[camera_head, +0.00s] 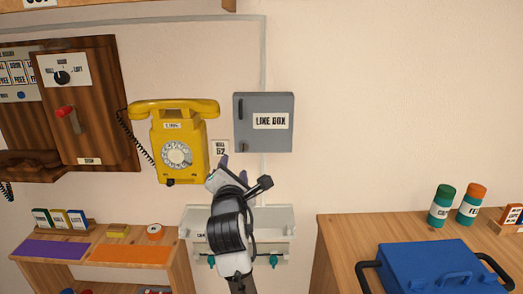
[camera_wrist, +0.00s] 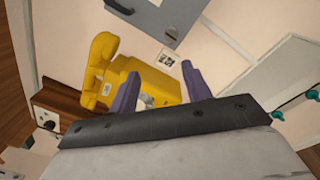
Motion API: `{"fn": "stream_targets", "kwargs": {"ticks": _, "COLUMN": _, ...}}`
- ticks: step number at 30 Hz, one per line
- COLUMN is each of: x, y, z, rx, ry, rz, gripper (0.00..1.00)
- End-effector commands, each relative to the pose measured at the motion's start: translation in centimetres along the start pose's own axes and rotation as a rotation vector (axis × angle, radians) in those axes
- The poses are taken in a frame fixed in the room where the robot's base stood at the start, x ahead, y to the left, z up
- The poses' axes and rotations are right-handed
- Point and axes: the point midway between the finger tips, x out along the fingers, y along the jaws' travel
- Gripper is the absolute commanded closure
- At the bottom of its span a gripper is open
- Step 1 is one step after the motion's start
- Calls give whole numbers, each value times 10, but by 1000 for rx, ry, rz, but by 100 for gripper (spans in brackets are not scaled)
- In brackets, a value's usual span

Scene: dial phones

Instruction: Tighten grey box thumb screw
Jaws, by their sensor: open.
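The grey box (camera_head: 280,140) hangs on the wall right of the yellow phone, its door shut and marked LINE BOX. Dark fittings show along its left edge; I cannot tell which is the thumb screw. In the wrist view the lower part of the grey box (camera_wrist: 150,22) shows at the top, with a small dark spot (camera_wrist: 172,30) near its edge. My gripper (camera_head: 232,166) is below the box and apart from it. Its two purple fingers (camera_wrist: 160,70) are open with nothing held between them.
The yellow phone (camera_head: 190,135) is left of my gripper. A small number card (camera_head: 220,147) is on the wall just above it. A white wall tray (camera_head: 280,222) with teal knobs is below. A blue case (camera_head: 440,268) lies on the right bench. The wall right of the box is bare.

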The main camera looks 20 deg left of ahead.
Motion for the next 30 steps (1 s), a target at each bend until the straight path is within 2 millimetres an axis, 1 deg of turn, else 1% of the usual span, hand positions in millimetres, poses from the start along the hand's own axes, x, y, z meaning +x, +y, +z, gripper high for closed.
{"fn": "stream_targets", "kwargs": {"ticks": 1, "x": 2, "y": -7, "z": 2, "rx": -31, "ry": 4, "rz": -25, "gripper": 52}}
{"fn": "stream_targets", "kwargs": {"ticks": 3, "x": 5, "y": -13, "z": 3, "rx": -59, "ry": 8, "rz": -47, "gripper": 52}}
{"fn": "stream_targets", "kwargs": {"ticks": 5, "x": 8, "y": -14, "z": 3, "rx": -67, "ry": 9, "rz": -52, "gripper": 52}}
{"fn": "stream_targets", "kwargs": {"ticks": 8, "x": 20, "y": -14, "z": 4, "rx": -67, "ry": 10, "rz": -52, "gripper": 52}}
{"fn": "stream_targets", "kwargs": {"ticks": 11, "x": 38, "y": -14, "z": 4, "rx": -66, "ry": 11, "rz": -53, "gripper": 52}}
{"fn": "stream_targets", "kwargs": {"ticks": 15, "x": 68, "y": -14, "z": 4, "rx": -66, "ry": 10, "rz": -51, "gripper": 52}}
{"fn": "stream_targets", "kwargs": {"ticks": 21, "x": 108, "y": -16, "z": 4, "rx": -65, "ry": 10, "rz": -50, "gripper": 52}}
{"fn": "stream_targets", "kwargs": {"ticks": 25, "x": 126, "y": -18, "z": 2, "rx": -65, "ry": 10, "rz": -49, "gripper": 52}}
{"fn": "stream_targets", "kwargs": {"ticks": 30, "x": 138, "y": -19, "z": 2, "rx": -65, "ry": 8, "rz": -47, "gripper": 52}}
